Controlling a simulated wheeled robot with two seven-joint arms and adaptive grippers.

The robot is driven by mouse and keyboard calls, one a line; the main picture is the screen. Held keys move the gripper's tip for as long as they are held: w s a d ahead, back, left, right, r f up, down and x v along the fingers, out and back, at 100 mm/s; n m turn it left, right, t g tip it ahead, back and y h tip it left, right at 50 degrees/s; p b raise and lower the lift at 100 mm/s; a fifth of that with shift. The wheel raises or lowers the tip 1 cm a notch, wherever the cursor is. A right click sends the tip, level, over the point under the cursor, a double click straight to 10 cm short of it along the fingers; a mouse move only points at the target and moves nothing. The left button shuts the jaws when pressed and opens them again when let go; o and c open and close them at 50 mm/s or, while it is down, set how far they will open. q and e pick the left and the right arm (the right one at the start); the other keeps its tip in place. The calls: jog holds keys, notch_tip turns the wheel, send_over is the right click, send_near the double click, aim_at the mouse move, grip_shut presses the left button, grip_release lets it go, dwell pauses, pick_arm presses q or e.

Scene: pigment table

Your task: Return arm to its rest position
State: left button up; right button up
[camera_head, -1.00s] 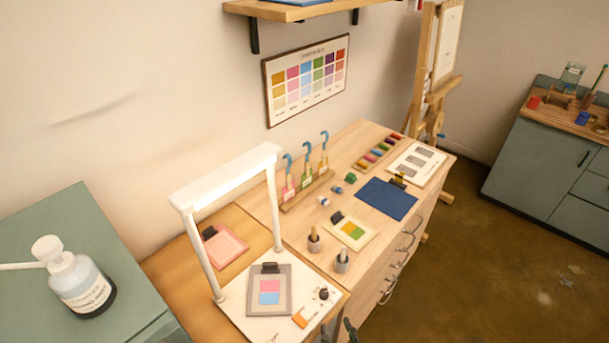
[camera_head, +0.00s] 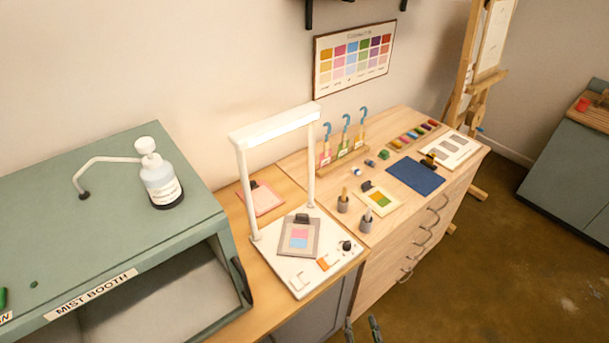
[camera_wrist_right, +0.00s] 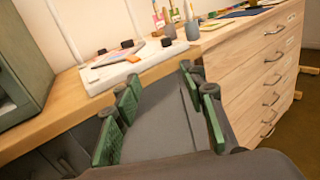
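My right gripper (camera_head: 361,327) shows only its green fingertips at the bottom edge of the head view. It is in front of the wooden counter, over the floor and apart from everything on the counter. In the right wrist view, the gripper's two green-padded fingers (camera_wrist_right: 159,100) stand wide apart with nothing between them. Past them is the light stand's white base (camera_wrist_right: 125,68). My left gripper is not in the head view.
A white light stand (camera_head: 268,130) holds a grey clipboard (camera_head: 313,250) with pink and blue swatches on its base. The green mist booth (camera_head: 100,230) stands left with a wash bottle (camera_head: 160,183) on top. Drawers (camera_head: 430,235) face the open floor (camera_head: 480,280) at right.

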jog(key=w+d+f+m+g+h, duration=0.15)
jog(key=d+f+m, duration=0.25)
jog(key=f, duration=0.7)
jog(key=d+f+m+g+h, duration=0.1)
jog(key=d+f+m+g, duration=0.25)
jog(key=f, duration=0.75)
jog(key=s+d+f+m+g, duration=0.2)
jog(key=s+d+f+m, duration=0.1)
jog(key=f, duration=0.4)
jog(key=s+d+f+m+g, duration=0.1)
jog(key=s+d+f+m, duration=0.15)
jog(key=f, duration=0.45)
jog(key=s+d+f+m+g, duration=0.2)
jog(key=f+m, duration=0.2)
jog(key=f, duration=0.3)
jog(key=s+d+f+m+g, duration=0.4)
jog(key=s+f+m, duration=0.4)
jog(key=s+f, duration=0.45)
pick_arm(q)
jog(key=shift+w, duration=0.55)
pick_arm(e)
jog(key=s+f+m+g, duration=0.1)
jog(key=s+f+m, duration=0.3)
jog(key=s, duration=0.5)
jog(key=s+f+m+g, duration=0.2)
jog(key=s+f+m, duration=0.2)
jog(key=s, duration=0.5)
jog(key=shift+a+f+m, duration=0.15)
jog(key=shift+f+m, duration=0.05)
jog(key=shift+m, duration=0.9)
